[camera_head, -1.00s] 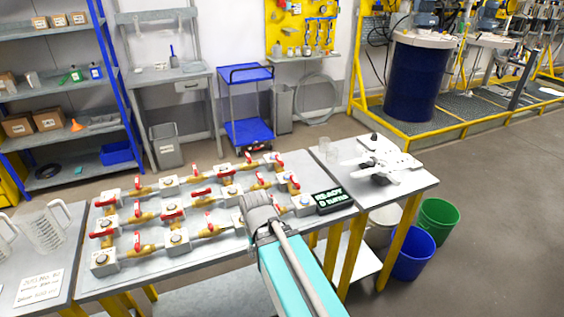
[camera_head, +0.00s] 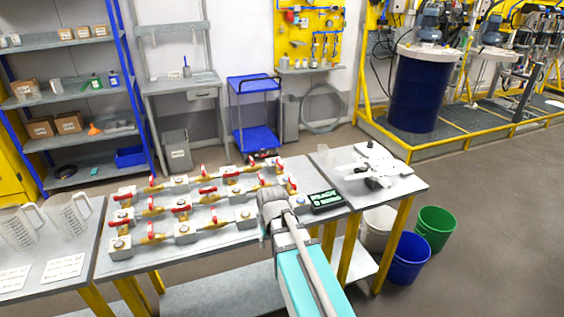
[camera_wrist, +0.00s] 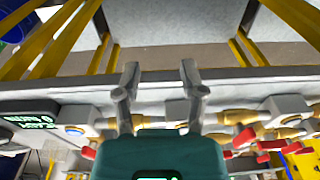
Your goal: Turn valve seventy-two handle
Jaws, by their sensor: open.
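Several brass valves with red handles stand in rows on a grey bench (camera_head: 220,240). One red valve handle (camera_head: 181,208) shows near the middle of the rows in the head view. I cannot read any valve numbers, so I cannot tell which is seventy-two. My gripper (camera_wrist: 157,78) is open and empty in the wrist view, its two fingers apart above the bench's edge. A red handle (camera_wrist: 245,137) and brass pipe (camera_wrist: 240,117) lie to its right there. In the head view my arm hides the gripper and part of the lower right valves.
A black display (camera_head: 325,199) with green text sits right of the valves. Measuring jugs (camera_head: 70,218) stand on the left table. White parts (camera_head: 375,162) lie on the right table. Blue (camera_head: 411,256) and green (camera_head: 436,230) buckets stand on the floor.

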